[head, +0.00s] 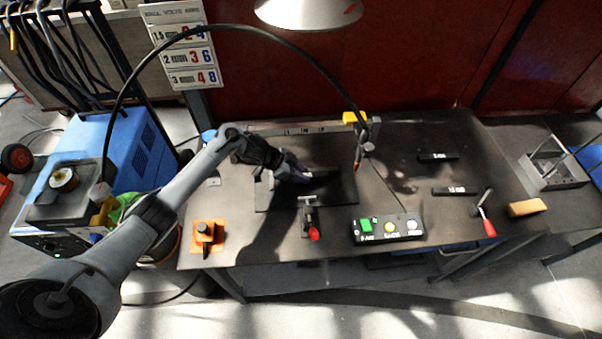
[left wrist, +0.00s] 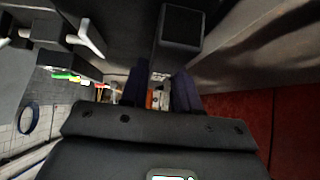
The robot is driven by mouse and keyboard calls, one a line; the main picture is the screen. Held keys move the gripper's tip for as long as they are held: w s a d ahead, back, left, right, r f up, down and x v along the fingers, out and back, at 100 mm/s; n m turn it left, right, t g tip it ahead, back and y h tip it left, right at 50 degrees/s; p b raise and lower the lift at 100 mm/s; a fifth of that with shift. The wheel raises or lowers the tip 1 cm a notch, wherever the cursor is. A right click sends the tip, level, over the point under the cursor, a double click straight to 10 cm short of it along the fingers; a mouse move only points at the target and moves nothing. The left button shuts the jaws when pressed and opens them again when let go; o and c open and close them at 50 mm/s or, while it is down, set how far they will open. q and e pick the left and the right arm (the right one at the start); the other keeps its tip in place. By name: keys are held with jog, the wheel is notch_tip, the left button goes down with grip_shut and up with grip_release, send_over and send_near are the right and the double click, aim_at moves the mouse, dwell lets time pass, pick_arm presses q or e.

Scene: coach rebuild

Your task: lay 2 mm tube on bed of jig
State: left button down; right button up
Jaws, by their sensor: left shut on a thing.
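My left gripper (head: 297,170) has purple fingers and is low over the left part of the bench, above a dark flat plate (head: 338,193) that looks like part of the jig. In the left wrist view the fingers (left wrist: 160,88) are close together with small pale markings between them. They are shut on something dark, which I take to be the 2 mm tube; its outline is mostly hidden. I cannot tell whether it touches the bed. A clamp with a red tip (head: 310,218) stands at the plate's front edge. My right gripper is not in view.
Two dark labelled bars, a rear one (head: 438,157) and a front one (head: 455,191), lie on the right of the bench. A yellow-topped post (head: 355,118) rises behind.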

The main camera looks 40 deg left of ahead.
pick_arm(q)
jog(key=shift+f+b, duration=0.3)
jog(key=shift+f, duration=0.25)
jog(key=c, duration=1)
grip_release()
jog(key=shift+o, duration=0.9)
jog(key=shift+s+f, duration=0.15)
